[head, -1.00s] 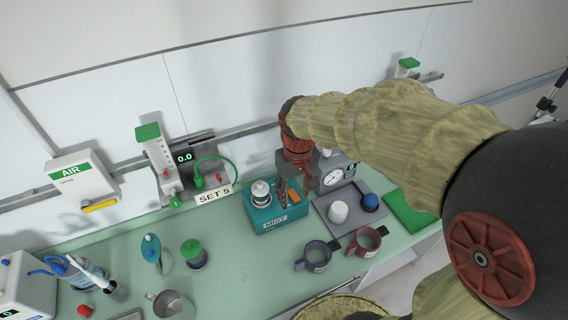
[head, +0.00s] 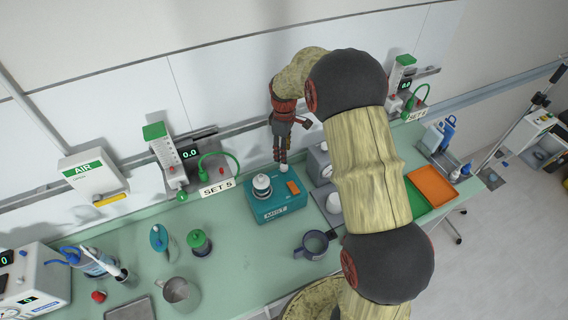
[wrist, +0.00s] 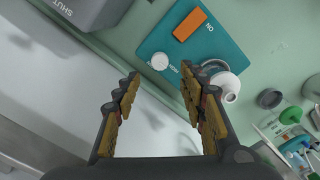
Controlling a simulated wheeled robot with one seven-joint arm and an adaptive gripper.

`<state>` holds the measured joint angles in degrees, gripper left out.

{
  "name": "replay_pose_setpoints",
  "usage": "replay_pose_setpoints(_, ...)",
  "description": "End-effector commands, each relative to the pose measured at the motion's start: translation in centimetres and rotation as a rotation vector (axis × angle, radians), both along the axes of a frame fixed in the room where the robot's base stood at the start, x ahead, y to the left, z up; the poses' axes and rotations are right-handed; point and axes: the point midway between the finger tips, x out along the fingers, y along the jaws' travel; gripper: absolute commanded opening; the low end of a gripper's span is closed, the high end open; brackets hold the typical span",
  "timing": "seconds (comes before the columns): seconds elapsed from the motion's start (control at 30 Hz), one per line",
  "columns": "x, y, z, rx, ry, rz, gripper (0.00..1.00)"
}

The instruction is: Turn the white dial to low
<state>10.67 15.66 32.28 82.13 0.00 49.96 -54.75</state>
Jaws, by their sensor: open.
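The white dial (head: 284,168) is a small round knob at the back of the teal MIST box (head: 262,212). In the wrist view the dial (wrist: 160,62) lies just beyond the space between my fingertips, with small lettering beside it that I cannot read for sure. My gripper (head: 280,158) points down over the back of the box, its tips close to the dial. In the wrist view my gripper (wrist: 160,76) is open with nothing between its fingers. I cannot tell whether a finger touches the dial. The dial's pointer is not clear.
An orange switch (head: 293,188) and a white-capped jar (head: 262,187) sit on the box, the jar close to my right finger in the wrist view. A grey unit (head: 318,163) stands to the right. A dark mug (head: 315,244) stands in front.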

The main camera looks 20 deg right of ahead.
Motion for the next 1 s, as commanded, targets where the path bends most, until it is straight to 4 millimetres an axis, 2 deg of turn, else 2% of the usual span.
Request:
replay_pose_setpoints(0.17,-0.1,0.0,-1.2,0.0,0.003,0.019,0.41)
replay_pose_setpoints(0.4,-0.1,0.0,-4.8,0.001,0.002,0.017,0.41)
replay_pose_setpoints(0.6,0.0,0.0,-7.1,0.0,0.0,0.016,0.41)
replay_pose_setpoints(1.0,0.0,0.0,-7.7,-0.001,-0.001,0.016,0.4)
